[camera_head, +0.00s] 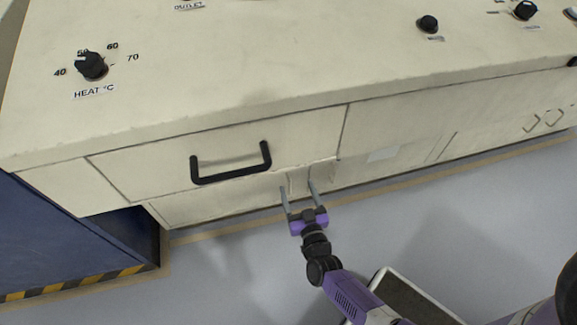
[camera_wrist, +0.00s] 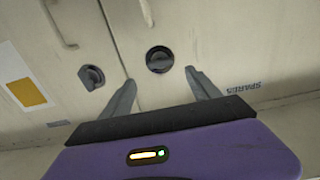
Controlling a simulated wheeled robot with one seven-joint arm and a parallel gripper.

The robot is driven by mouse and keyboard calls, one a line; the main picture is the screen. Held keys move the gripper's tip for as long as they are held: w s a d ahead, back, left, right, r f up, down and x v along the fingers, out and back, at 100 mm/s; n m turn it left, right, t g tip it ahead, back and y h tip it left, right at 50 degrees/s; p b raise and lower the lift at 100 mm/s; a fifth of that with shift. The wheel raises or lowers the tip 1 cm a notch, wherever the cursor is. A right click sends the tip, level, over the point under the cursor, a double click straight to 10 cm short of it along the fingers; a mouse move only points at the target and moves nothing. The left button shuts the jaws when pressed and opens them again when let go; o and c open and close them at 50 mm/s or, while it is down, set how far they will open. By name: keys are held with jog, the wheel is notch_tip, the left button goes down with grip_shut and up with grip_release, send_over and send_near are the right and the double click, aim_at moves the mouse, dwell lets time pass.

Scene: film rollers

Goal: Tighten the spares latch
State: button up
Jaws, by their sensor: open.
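In the wrist view a dark round latch knob (camera_wrist: 159,60) sits on the cream cabinet front, nearest the upside-down SPARES label (camera_wrist: 243,88). My gripper (camera_wrist: 160,76) is open, with one grey finger on either side of this knob in the picture. I cannot tell the gap between the fingertips and the knob, and nothing is seen held. In the head view my gripper (camera_head: 299,188) reaches the lower cabinet front, below and right of the black drawer handle. The knob cannot be made out there.
A second dark knob (camera_wrist: 91,77) lies left of the first, across a panel seam. The black drawer handle (camera_head: 231,164) sticks out above my gripper. A heat dial (camera_head: 91,66) is on the cabinet top. Grey floor (camera_head: 230,275) is open in front.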

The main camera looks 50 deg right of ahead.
jog(key=b+x, duration=0.2)
jog(key=x, duration=0.5)
jog(key=shift+w+d, duration=0.15)
jog(key=shift+w, duration=0.05)
jog(key=c, duration=1.4)
jog(key=shift+o, duration=0.2)
